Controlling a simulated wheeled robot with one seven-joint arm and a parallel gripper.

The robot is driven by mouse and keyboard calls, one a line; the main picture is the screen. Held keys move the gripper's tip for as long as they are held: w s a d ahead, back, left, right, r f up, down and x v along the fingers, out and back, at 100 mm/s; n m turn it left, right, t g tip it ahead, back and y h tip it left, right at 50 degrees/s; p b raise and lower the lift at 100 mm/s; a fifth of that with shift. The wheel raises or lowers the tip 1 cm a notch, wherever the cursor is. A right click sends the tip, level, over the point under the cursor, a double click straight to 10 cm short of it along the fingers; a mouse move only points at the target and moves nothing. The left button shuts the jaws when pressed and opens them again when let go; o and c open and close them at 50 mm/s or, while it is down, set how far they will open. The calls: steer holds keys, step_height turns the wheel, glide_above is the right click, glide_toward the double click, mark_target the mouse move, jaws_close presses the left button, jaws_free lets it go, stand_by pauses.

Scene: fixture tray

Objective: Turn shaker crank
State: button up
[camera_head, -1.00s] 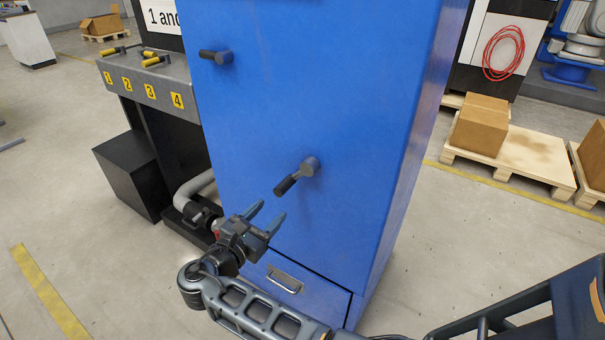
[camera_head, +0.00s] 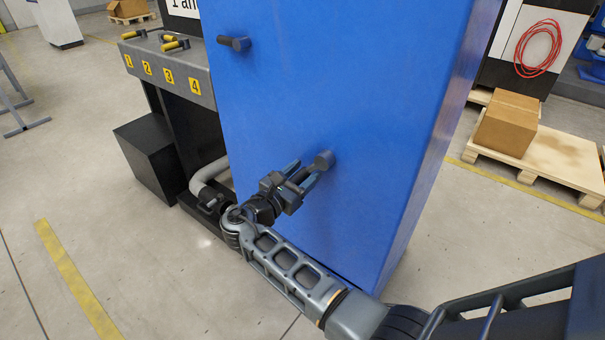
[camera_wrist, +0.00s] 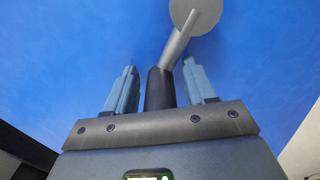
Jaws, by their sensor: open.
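The blue cabinet (camera_head: 370,90) has a crank low on its front face. The crank's round hub (camera_head: 324,159) shows at the cabinet face, and its hub also shows at the top of the wrist view (camera_wrist: 196,14). In the wrist view a grey arm runs down from the hub to a dark handle (camera_wrist: 160,88). My gripper (camera_head: 300,177) is open at the crank. In the wrist view its two blue-grey fingers (camera_wrist: 162,88) stand on either side of the handle, with a gap visible at each side. In the head view the gripper hides most of the handle.
A second dark handle (camera_head: 235,43) sticks out higher on the cabinet. A grey bench (camera_head: 165,70) with numbered yellow labels and yellow-gripped levers stands to the left. A black box (camera_head: 150,155) and a grey pipe (camera_head: 205,172) are below it. Boxed pallets (camera_head: 545,155) stand right.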

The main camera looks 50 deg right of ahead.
jaws_close()
stand_by(0.5)
